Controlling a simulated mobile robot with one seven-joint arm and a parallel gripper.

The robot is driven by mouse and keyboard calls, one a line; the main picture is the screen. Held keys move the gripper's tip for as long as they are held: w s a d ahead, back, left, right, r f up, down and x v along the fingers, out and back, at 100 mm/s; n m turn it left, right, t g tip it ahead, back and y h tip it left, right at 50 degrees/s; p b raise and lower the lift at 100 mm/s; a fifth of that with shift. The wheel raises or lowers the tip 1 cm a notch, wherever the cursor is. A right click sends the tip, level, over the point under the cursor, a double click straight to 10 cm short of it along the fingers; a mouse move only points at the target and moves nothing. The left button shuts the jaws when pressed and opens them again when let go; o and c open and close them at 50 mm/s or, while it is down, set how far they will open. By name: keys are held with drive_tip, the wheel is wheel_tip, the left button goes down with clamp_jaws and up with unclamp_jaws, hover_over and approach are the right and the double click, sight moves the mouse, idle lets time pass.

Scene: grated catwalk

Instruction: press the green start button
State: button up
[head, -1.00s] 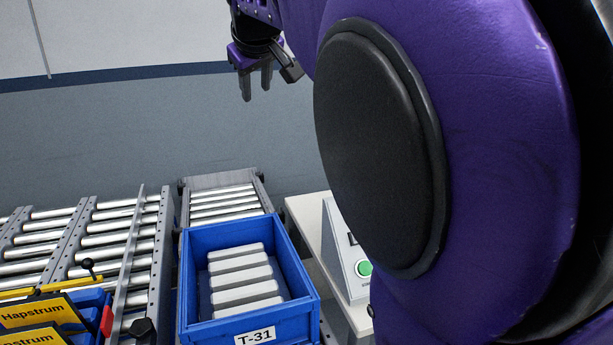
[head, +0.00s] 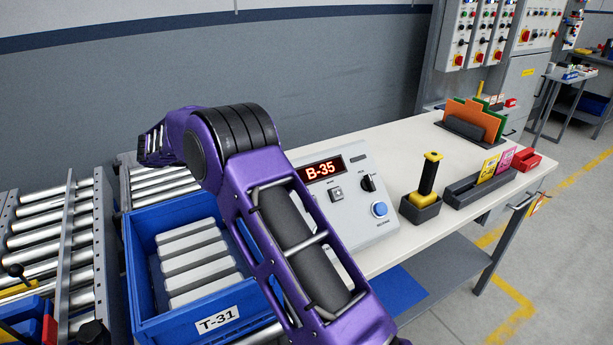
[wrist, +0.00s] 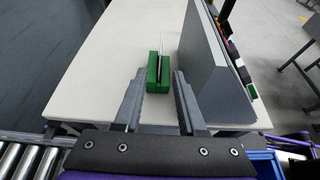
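The grey control box (head: 357,211) stands on the white table in the head view, with a red B-35 display (head: 321,170), a black knob (head: 368,183) and a blue button (head: 380,209). The green start button does not show in either current view; my purple arm covers the left of the sloped panel. In the wrist view my gripper (wrist: 158,75) is open, its two grey fingers apart above the table. The plain grey side of what looks like the control box (wrist: 222,85) stands right of the fingers. My gripper's fingers cannot be made out in the head view.
A green holder (wrist: 152,82) with a thin white sheet appears between the fingers in the wrist view. A blue T-31 crate (head: 170,332) with pale blocks sits left of my arm. A yellow-and-black handled tool (head: 429,175) and trays stand right. The white table (head: 400,145) has bare room behind the box.

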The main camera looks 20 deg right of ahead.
drive_tip(key=x, duration=1.7)
drive_tip(key=shift+d+f, duration=0.2)
drive_tip(key=shift+d, duration=0.1)
drive_tip(key=shift+c, duration=0.2)
clamp_jaws()
